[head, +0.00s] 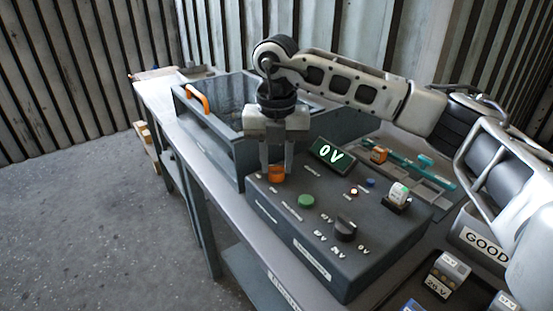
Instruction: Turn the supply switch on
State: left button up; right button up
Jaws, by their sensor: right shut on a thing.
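A dark grey control box (330,258) stands on the workbench. My right gripper (276,168) points down over its far left corner, with its fingers shut on an orange knob (277,175), which looks like the supply switch. The fingers hide part of the knob, and the small label near it is too small to read. A lit display (331,153) on the box reads "0 V" in green. My left gripper is not in view.
The box top also has a green button (306,201), a black dial (345,229) and a small part in a socket (398,194). A "GOOD" tray (484,245) is at right.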

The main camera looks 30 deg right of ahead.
jog(key=shift+r+m, duration=0.1)
jog(key=shift+m, duration=0.6)
jog(key=shift+w, duration=0.1)
jog(key=o, duration=1)
jog(key=shift+c, duration=0.2)
notch_tip(320, 180, up, 16)
jog(key=p, duration=0.1)
